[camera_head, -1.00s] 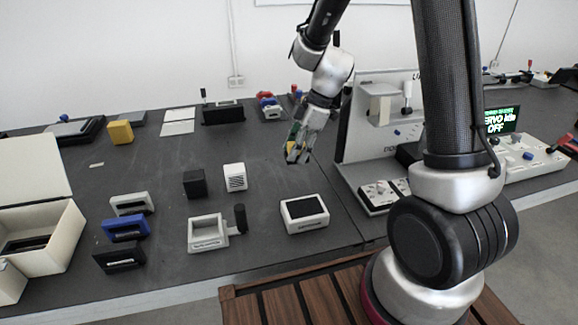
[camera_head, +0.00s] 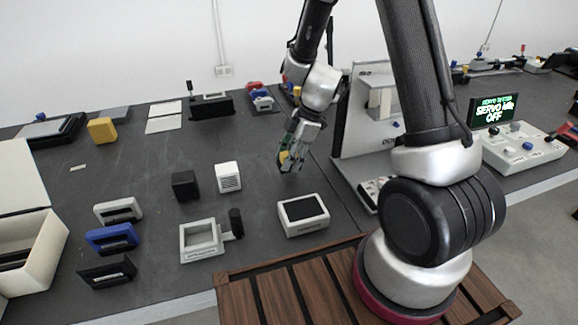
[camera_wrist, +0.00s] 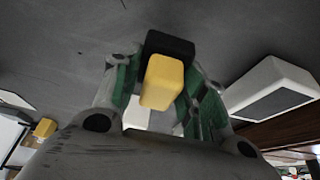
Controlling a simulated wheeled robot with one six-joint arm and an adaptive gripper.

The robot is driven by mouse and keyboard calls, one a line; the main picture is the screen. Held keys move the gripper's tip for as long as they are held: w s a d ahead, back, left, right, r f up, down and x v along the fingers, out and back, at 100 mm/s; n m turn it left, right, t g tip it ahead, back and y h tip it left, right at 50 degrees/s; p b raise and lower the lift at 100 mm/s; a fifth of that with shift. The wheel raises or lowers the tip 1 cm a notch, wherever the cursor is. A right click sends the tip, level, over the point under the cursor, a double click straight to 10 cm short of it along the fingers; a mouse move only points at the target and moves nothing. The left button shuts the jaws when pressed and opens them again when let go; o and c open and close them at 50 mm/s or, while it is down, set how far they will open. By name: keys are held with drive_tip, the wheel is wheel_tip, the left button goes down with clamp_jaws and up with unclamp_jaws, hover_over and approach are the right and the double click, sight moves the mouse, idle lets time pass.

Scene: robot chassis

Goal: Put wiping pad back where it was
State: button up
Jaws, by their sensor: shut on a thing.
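A small yellow block (camera_head: 284,157), likely the wiping pad, is held between the fingers of my gripper (camera_head: 285,163). In the wrist view my gripper (camera_wrist: 160,95) is shut around this yellow block (camera_wrist: 163,82). A black block (camera_wrist: 168,45) shows directly against its far end; I cannot tell whether the two are joined. In the head view my gripper hangs above the dark table, behind the white box with a dark top (camera_head: 303,215) and right of the white cube (camera_head: 228,177). The fingers partly hide the yellow block.
A black cube (camera_head: 185,185) and a grey frame with a black handle (camera_head: 203,240) stand on the table (camera_head: 150,215). An upright grey panel (camera_head: 352,130) rises close to the right of my gripper. A larger yellow block (camera_head: 102,131) stands far left.

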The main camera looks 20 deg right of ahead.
drive_tip(key=shift+f, duration=1.45)
drive_tip(key=shift+f, duration=0.15)
drive_tip(key=o, duration=1.2)
drive_tip(key=v, duration=1.2)
drive_tip(key=shift+s, duration=0.15)
